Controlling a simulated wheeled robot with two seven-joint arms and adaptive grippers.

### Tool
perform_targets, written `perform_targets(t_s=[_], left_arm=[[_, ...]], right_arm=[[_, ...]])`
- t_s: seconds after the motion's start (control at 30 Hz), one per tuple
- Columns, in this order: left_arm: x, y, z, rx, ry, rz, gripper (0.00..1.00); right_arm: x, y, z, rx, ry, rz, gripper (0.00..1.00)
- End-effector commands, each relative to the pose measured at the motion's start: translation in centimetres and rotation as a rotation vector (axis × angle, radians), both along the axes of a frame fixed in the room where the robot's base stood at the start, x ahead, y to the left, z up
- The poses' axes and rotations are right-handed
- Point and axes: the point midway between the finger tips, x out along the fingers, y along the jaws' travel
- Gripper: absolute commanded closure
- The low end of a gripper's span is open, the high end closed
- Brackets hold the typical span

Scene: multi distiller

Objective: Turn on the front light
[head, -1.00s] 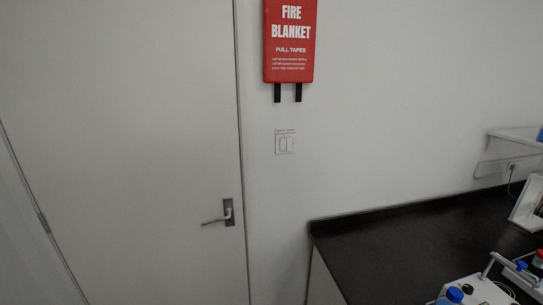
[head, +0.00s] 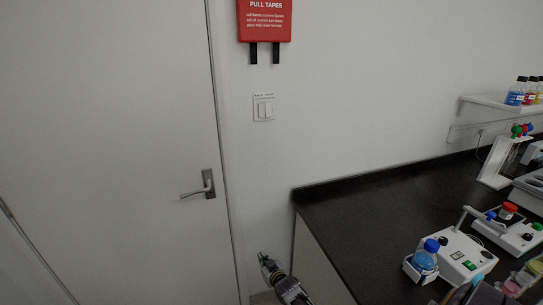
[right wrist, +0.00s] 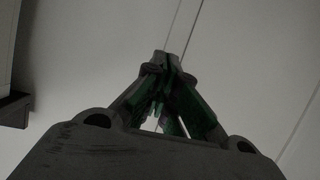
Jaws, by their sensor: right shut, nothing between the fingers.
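A white light switch plate (head: 263,108) with two rockers and a small label above it is on the wall, right of the door and below the red fire blanket box. My right gripper (head: 264,258) is at the bottom of the head view, below the switch plate and well apart from it. In the right wrist view its green-padded fingers (right wrist: 166,62) are closed together with nothing between them. My left gripper is not in view.
A closed white door (head: 110,140) with a lever handle (head: 205,186) is on the left. A black counter (head: 340,205) is on the right, bearing a device with a blue-capped bottle (head: 427,256). The red fire blanket box (head: 265,20) hangs above the switch.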

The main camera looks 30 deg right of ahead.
Motion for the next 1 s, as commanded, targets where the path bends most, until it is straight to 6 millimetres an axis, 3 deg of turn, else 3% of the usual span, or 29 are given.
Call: perform_targets(t_s=[0.2,0.5,0.77,1.0], left_arm=[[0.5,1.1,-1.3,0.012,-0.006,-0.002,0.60],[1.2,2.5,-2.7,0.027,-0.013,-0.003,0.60],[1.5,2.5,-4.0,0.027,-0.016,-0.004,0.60],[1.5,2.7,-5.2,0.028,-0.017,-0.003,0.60]], right_arm=[[4.4,-2.2,9.2,-0.008,-0.191,-0.028,1.00],[7.3,-4.9,22.5,-0.024,-0.447,-0.062,1.00],[6.9,-7.0,33.9,-0.045,-0.666,-0.089,1.00],[4.3,-8.5,43.9,-0.070,-0.866,-0.110,1.00]])
